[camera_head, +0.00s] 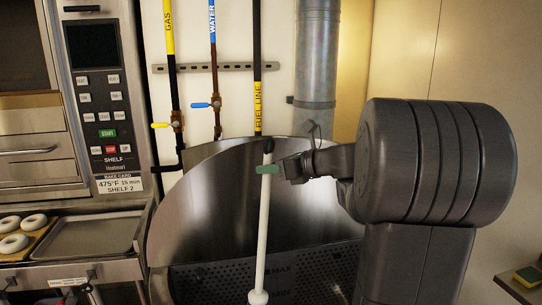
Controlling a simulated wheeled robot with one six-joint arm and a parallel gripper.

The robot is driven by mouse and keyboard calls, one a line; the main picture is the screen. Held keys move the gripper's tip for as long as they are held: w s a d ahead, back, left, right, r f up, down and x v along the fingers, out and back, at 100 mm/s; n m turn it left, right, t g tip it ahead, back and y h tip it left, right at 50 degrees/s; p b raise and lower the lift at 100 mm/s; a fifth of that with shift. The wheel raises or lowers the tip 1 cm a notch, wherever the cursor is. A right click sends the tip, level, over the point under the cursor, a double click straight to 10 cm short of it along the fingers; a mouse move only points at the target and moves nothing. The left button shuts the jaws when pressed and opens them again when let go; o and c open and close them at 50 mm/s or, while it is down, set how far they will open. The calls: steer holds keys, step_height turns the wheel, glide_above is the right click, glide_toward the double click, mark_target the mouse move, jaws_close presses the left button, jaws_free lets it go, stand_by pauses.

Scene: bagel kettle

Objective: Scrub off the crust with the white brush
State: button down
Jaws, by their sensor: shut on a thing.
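The white brush (263,232) has a long white handle with a dark tip at the top. It hangs nearly upright, with its lower end reaching the bottom edge of the view. My gripper (269,169) is shut on the handle near its top, where a green piece shows. The brush is in front of the large steel kettle (200,210), over its opening in the picture. A perforated dark plate with MAX and MIN marks shows lower in the kettle. The brush's bristles are cut off by the frame. I cannot make out any crust.
An oven panel (108,120) and an empty metal tray (90,238) stand at left, with bagels (14,243) on a board beside it. Gas, water and fuel pipes (215,90) run behind the kettle. A yellow-green sponge (528,275) lies at right.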

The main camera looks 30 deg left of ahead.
step_height(320, 180, down, 33)
steer(key=w+a+b, duration=0.2)
steer(key=b, duration=2.1)
steer(key=shift+w+r, duration=0.2)
steer(key=shift+w, duration=0.1)
steer(key=shift+a+f+b, duration=0.1)
steer(key=shift+f+b, duration=0.45)
steer(key=shift+b, duration=0.25)
steer(key=shift+r, duration=0.1)
steer(key=w+d, duration=0.2)
steer(key=d, duration=0.1)
steer(key=shift+w+d, duration=0.3)
steer(key=shift+w, duration=0.05)
steer(key=shift+w+d, duration=0.7)
steer(key=shift+d, duration=0.25)
steer(key=shift+w+d, duration=0.65)
steer(key=shift+d, duration=0.25)
